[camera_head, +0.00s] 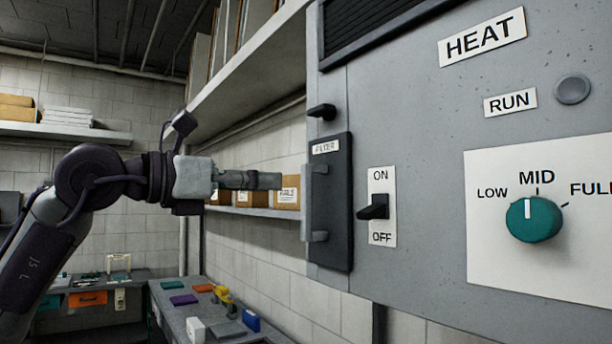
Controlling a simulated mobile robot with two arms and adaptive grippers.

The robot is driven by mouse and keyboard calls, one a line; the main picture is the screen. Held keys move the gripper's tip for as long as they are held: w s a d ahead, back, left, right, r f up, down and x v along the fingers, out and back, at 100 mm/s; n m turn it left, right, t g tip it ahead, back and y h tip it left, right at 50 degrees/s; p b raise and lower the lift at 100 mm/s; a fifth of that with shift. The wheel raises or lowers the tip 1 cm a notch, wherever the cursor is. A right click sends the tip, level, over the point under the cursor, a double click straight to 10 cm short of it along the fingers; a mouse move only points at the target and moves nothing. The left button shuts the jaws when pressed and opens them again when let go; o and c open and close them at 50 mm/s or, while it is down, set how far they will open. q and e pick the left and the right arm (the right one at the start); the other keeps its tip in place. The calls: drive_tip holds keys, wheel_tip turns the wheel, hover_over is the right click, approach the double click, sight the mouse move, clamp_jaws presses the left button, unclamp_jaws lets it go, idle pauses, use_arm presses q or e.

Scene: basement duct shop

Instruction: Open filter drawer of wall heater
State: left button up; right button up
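The wall heater (430,110) is a large grey cabinet filling the right side. Its filter drawer (340,215) is a dark upright panel at the cabinet's left edge, labelled FILTER, and looks flush with the front. A grey vertical bar handle (308,200) stands out on the drawer's left side. My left gripper (278,181) points right at the height of the handle's upper half. Its tips appear just left of the handle with a small gap in the picture. The fingers overlap edge-on, so their opening is hidden. My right gripper is out of view.
A dark latch-like knob (322,112) juts out above the drawer. An ON/OFF switch (374,207) sits right of it, and a teal dial (534,219) farther right. A shelf (255,211) with boxes lies behind the gripper. A workbench (180,300) with small items stands below.

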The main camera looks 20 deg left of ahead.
sight(302, 183)
use_arm(q)
drive_tip(key=p+x, duration=0.2)
drive_tip(key=x, duration=0.6)
drive_tip(key=shift+w+d+p, duration=0.25)
drive_tip(key=shift+p, duration=0.15)
clamp_jaws()
